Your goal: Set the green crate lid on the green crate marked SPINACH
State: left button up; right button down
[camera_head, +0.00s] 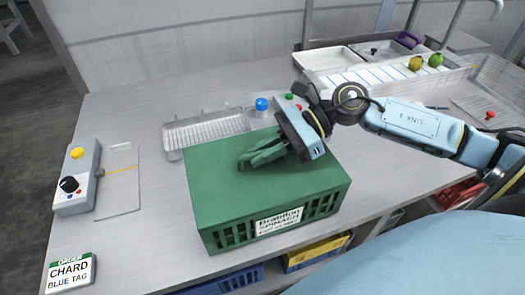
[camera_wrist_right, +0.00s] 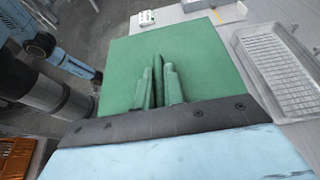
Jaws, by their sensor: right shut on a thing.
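The green crate (camera_head: 230,236) stands on the grey worktop, its slotted sides showing. A white label (camera_head: 279,222) on its front has small print that I cannot read fully; its middle line looks like SPINACH. The flat green lid (camera_head: 215,170) covers the crate top, lined up with its edges; I see no clear gap. It also fills the middle of the right wrist view (camera_wrist_right: 205,65). My right gripper (camera_head: 262,153) is over the middle of the lid, shut on its raised green grip. My left gripper is not in view.
A wire tray (camera_head: 207,130) lies behind the crate, with a blue-capped item (camera_head: 262,103) near it. A control box (camera_head: 77,178) and an order sign reading CHARD, BLUE TAG (camera_head: 70,272) are at left. A sink area is at back right.

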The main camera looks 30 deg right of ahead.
dwell(0.3)
jog(key=c, duration=1.4)
grip_release()
jog(key=v, duration=1.3)
jog(key=shift+s+d+p, duration=0.1)
jog(key=shift+d+p, duration=0.1)
jog(key=shift+p, duration=0.1)
